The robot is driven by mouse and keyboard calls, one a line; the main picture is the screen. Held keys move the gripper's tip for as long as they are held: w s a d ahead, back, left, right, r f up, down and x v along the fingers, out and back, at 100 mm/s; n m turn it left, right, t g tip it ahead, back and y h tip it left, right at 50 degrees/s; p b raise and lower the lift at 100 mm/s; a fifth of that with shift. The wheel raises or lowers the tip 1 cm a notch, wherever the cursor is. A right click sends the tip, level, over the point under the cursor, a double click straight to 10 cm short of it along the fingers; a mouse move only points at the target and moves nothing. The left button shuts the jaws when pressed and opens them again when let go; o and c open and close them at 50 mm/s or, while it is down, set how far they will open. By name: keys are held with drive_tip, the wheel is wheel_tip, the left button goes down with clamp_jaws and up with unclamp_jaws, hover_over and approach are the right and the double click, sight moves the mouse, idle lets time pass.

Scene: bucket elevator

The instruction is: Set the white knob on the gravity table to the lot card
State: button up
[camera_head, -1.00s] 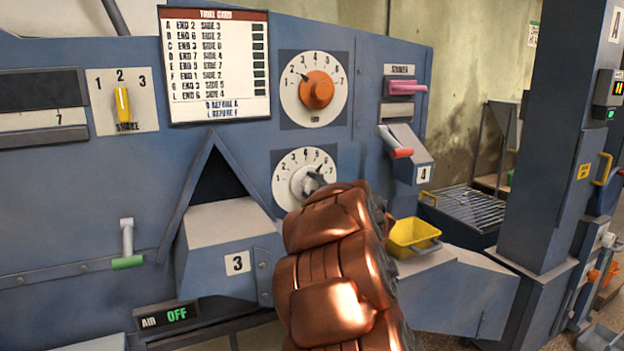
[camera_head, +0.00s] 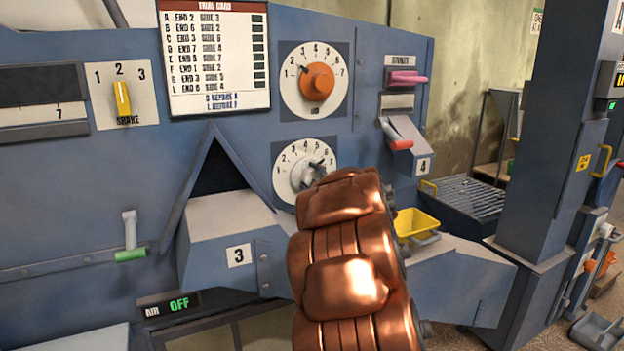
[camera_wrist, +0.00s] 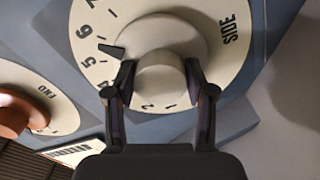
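The white knob (camera_head: 306,174) sits on the lower round dial of the blue panel, partly behind my arm. The wrist view shows the knob (camera_wrist: 163,76) close up on a dial marked SIDE, its dark pointer between 5 and 6. My gripper (camera_wrist: 160,72) has one finger on each side of the knob's grip. A thin gap seems to show at the left finger; contact is unclear. In the head view my copper-coloured arm hides the gripper. A trial card (camera_head: 214,60) lists lettered rows with END and SIDE numbers, some hard to read.
An orange knob (camera_head: 317,82) on the upper dial points near 2. A yellow knob (camera_head: 122,100) marked SHAKE is at the left. A yellow bin (camera_head: 416,223), red lever (camera_head: 400,144) and pink handle (camera_head: 407,77) stand right of my arm. The AIR display (camera_head: 179,304) reads OFF.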

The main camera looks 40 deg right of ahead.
drive_tip(key=shift+o, duration=1.3)
drive_tip(key=v, duration=1.2)
